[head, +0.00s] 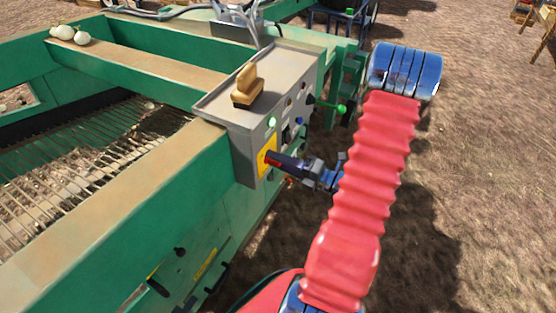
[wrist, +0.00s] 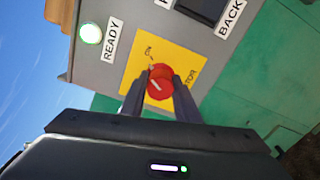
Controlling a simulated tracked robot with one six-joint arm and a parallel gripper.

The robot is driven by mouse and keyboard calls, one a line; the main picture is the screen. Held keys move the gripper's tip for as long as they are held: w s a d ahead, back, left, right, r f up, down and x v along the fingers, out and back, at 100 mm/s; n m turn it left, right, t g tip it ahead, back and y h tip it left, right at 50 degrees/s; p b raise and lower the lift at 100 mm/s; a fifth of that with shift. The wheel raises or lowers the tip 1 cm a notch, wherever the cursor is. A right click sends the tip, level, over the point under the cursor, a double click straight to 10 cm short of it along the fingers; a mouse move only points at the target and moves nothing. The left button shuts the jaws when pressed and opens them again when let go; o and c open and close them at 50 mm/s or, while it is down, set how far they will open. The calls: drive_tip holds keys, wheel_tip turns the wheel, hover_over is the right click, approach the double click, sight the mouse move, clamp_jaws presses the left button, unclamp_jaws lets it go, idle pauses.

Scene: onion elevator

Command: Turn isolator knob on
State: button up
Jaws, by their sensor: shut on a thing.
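The red isolator knob (wrist: 160,79) sits on a yellow plate (wrist: 183,62) on the grey control box in the wrist view. It carries a pale line that runs at a slant. My gripper (wrist: 160,88) has a finger on each side of the knob and is shut on it. In the head view my gripper (head: 271,159) reaches the yellow plate (head: 264,154) on the control box's front face. There the knob is mostly hidden by the fingers. Part of the plate's lettering is covered by a finger.
A lit green lamp (wrist: 91,33) marked READY is beside the yellow plate. A dark switch (wrist: 204,8) is near the BACK label. A brush (head: 247,88) stands on the control box (head: 284,68). Several onions (head: 66,33) lie on the green machine frame. Open soil lies at right.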

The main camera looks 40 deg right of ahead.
drive_tip(key=shift+d+f+m, duration=0.1)
drive_tip(key=shift+d+m, duration=0.15)
drive_tip(key=shift+m, duration=1.15)
drive_tip(key=o, duration=1)
drive_tip(key=shift+a, duration=0.15)
drive_tip(key=shift+o, duration=0.2)
drive_tip(key=v, duration=1.3)
drive_tip(key=shift+s, duration=0.4)
